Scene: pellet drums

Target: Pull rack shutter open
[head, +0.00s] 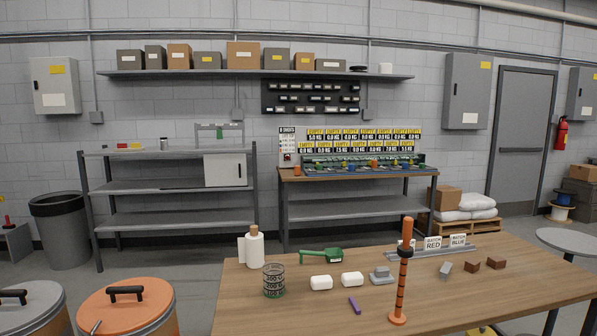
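A grey metal rack (175,219) stands against the back wall at the left. A pale flat panel (225,170), which looks like the rack's shutter, covers the right part of the bay under the top board. A small dark upright mark, perhaps a handle, shows near the panel's right edge. The left part of that bay is uncovered, and the wall shows through it. What is behind the panel is hidden. My gripper is not in view.
A wooden table (460,283) fills the front right, with an orange post (401,270), a white bottle (254,247) and a green scoop (322,256). Two lidded drums (127,305) (30,305) stand front left. A grey bin (60,220) is left of the rack. Floor shows before the rack.

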